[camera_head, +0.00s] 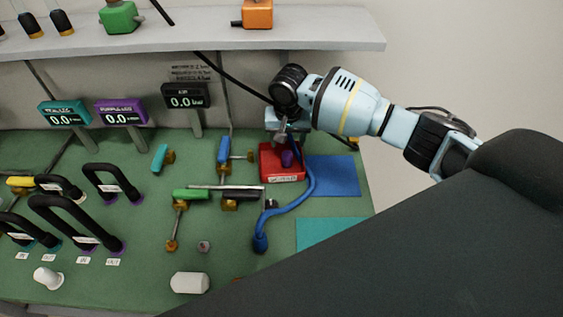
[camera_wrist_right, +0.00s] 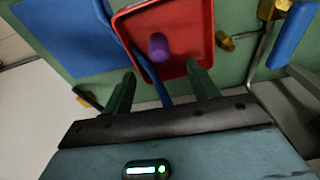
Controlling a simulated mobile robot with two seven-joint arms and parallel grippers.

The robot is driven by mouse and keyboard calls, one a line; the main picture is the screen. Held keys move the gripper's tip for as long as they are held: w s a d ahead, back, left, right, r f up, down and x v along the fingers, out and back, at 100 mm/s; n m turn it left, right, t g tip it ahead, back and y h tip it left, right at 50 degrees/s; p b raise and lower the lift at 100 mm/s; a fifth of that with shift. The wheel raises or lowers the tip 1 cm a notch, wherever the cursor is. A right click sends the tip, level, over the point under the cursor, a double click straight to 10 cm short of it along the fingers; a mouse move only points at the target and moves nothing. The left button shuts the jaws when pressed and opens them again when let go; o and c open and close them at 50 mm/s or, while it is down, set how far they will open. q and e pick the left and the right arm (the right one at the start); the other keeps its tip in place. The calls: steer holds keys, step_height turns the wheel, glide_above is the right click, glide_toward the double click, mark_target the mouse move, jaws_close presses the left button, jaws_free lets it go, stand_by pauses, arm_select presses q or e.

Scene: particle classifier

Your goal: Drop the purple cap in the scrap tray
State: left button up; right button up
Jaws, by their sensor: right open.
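The purple cap (camera_wrist_right: 158,46) shows over the floor of the red scrap tray (camera_wrist_right: 190,22) in the right wrist view. In the head view the cap (camera_head: 287,158) is inside the outline of the red tray (camera_head: 270,172), which has a white label on its front. I cannot tell if the cap touches the tray floor. My right gripper (camera_wrist_right: 162,84) is open, its two dark fingers apart near the tray's edge with nothing between them. In the head view this gripper (camera_head: 288,132) is above the tray's back side and partly hides it. My left gripper is not in view.
A blue hose (camera_head: 308,185) curls beside the tray's right side. A blue mat (camera_head: 333,175) and a teal mat (camera_head: 330,232) lie to the right. Valves and pipes (camera_head: 240,193) stand left of the tray. A grey shelf (camera_head: 200,33) spans the back above the bench.

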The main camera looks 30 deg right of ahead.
steer(key=shift+r, duration=0.4)
step_height(320, 180, up, 3)
steer(key=shift+f, duration=0.15)
steer(key=shift+s+a+r+p, duration=0.2)
steer(key=shift+s+a+p, duration=0.1)
steer(key=shift+s, duration=0.25)
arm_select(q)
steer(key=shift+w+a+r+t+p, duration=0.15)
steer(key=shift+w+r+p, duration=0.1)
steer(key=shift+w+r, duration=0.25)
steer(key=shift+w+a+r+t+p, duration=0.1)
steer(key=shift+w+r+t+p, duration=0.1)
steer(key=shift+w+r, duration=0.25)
arm_select(e)
steer(key=s+a+r, duration=0.1)
steer(key=s+a, duration=0.5)
steer(key=s, duration=0.7)
steer(key=shift+s+a, duration=0.2)
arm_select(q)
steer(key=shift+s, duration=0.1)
